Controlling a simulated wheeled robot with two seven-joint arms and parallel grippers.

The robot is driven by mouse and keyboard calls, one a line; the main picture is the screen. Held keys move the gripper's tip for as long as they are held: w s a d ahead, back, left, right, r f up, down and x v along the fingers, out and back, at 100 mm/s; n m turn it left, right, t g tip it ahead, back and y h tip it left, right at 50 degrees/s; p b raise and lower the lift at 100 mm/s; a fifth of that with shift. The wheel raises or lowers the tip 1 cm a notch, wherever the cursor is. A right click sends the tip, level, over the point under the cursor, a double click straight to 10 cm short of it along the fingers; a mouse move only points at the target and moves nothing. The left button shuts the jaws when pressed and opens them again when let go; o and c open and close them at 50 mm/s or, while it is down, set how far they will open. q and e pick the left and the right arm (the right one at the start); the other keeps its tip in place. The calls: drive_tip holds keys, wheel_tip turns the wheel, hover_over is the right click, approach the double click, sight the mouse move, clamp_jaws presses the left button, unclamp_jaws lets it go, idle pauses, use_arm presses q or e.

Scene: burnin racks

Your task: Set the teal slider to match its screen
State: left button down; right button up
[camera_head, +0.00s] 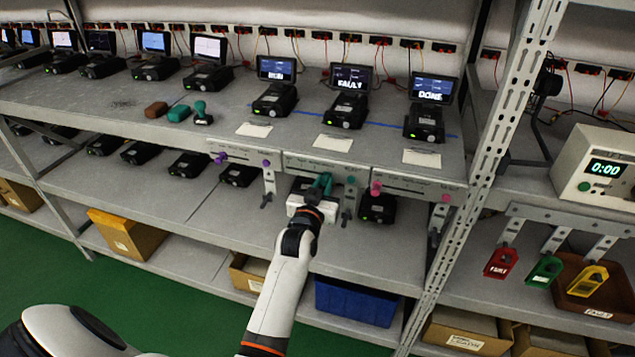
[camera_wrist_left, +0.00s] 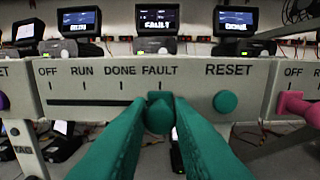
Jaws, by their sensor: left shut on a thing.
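The teal slider (camera_wrist_left: 159,116) sits under the FAULT mark of the middle panel (camera_wrist_left: 75,90), at the right end of its slot. My left gripper (camera_wrist_left: 160,108) has teal fingers and is shut on the slider. In the head view my left gripper (camera_head: 323,180) is at the front of that panel and hides the slider. The screen (camera_head: 350,78) above and behind the middle panel reads FAULT; it also shows in the left wrist view (camera_wrist_left: 157,17). A round teal RESET button (camera_wrist_left: 225,102) is right of the slider. My right gripper is not in view.
A panel with a purple slider (camera_head: 220,158) is to the left, and one with a pink slider (camera_head: 376,188) is close on the right. A shelf upright (camera_head: 495,150) stands farther right. Red, green and yellow tags (camera_head: 545,269) hang beyond it.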

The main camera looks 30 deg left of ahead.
use_arm(q)
drive_tip(key=shift+d, duration=0.2)
drive_tip(key=c, duration=1.7)
unclamp_jaws()
drive_tip(key=shift+a, duration=0.1)
drive_tip(key=o, duration=0.3)
drive_tip(key=shift+o, duration=0.4)
drive_tip(key=shift+w+d, duration=0.1)
drive_tip(key=shift+d, duration=0.1)
drive_tip(key=shift+s+p, duration=0.3)
drive_tip(key=shift+s, duration=0.05)
drive_tip(key=p+v, duration=0.5)
drive_tip(key=v, duration=0.6)
drive_tip(key=shift+d, duration=0.15)
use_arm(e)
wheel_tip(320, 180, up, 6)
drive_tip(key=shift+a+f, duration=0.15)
